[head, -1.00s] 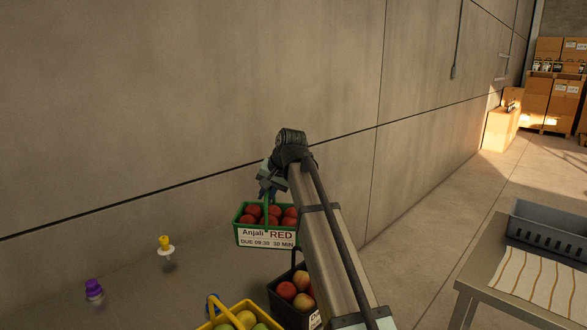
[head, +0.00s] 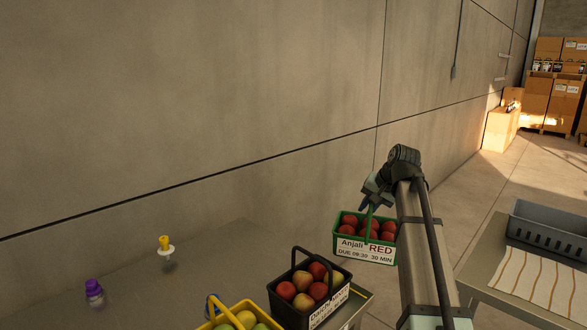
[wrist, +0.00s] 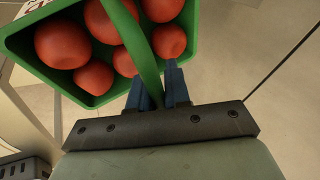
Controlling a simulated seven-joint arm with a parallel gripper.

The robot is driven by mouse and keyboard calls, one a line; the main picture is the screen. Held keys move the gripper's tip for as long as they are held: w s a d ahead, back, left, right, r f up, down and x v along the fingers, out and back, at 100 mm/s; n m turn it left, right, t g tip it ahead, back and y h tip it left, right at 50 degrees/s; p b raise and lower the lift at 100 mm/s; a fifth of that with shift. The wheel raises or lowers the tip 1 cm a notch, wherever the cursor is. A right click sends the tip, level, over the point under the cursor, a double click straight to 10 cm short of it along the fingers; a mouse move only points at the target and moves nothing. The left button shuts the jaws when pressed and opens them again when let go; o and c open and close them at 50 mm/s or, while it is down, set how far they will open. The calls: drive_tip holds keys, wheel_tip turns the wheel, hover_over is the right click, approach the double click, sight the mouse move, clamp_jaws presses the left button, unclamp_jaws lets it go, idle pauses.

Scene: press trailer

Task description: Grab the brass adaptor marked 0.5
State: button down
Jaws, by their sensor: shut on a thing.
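My gripper (head: 371,203) is shut on the handle of a green basket (wrist: 94,97) of red fruit. In the head view, the basket (head: 364,246) hangs below the gripper, off the right end of the left table, over the gap between the tables. Its label reads "Anjali RED, DUE 09:39, 30 MIN". In the wrist view, the blue fingers (wrist: 158,85) are on both sides of the green handle. I cannot make out any brass adaptor marked 0.5 in either view.
On the left table (head: 215,262) stand a black basket (head: 287,312) of mixed fruit, a yellow basket (head: 262,312) of green fruit, and small yellow-topped (head: 165,246) and purple-topped (head: 94,290) items. The right table holds a grey crate (head: 540,235) and a striped cloth (head: 535,277).

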drive_tip(key=s+d+f+m, duration=0.1)
drive_tip(key=s+d+f, duration=0.4)
drive_tip(key=s+d, duration=0.5)
drive_tip(key=s+d+f+m, duration=0.1)
drive_tip(key=s+d+f, duration=0.3)
drive_tip(key=s+d, duration=0.6)
drive_tip(key=s+d+f+m+h, duration=0.1)
drive_tip(key=s+d+f, duration=0.4)
drive_tip(key=s+d, duration=0.6)
drive_tip(key=d, duration=0.5)
drive_tip(key=shift+d+f+t, duration=0.25)
drive_tip(key=shift+f+t, duration=0.05)
